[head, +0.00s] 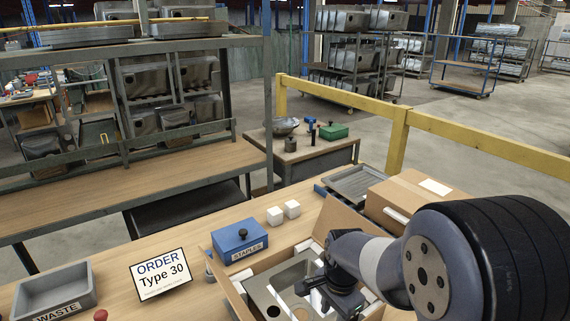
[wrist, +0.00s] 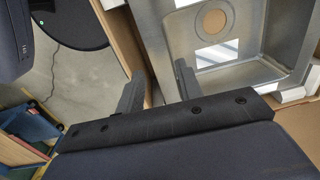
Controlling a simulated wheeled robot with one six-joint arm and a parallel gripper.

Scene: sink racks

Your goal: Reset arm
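My gripper (head: 327,290) is over the right side of an open cardboard box on the workbench. In the wrist view its two fingers (wrist: 158,88) stand apart with a visible gap and nothing held between them. A grey metal sink (head: 282,284) lies inside the box, with white packing pieces at its edges. The sink also shows in the wrist view (wrist: 268,50), with its round drain hole facing up. My arm hides the right part of the box in the head view. I cannot tell whether the fingers touch the box wall or sink rim.
A blue staples box (head: 240,240), two white blocks (head: 283,212), an order sign (head: 162,274) and a grey waste tray (head: 54,291) stand on the bench. A closed carton (head: 405,200) and a metal tray (head: 362,184) lie behind. A yellow rail (head: 480,133) runs beyond.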

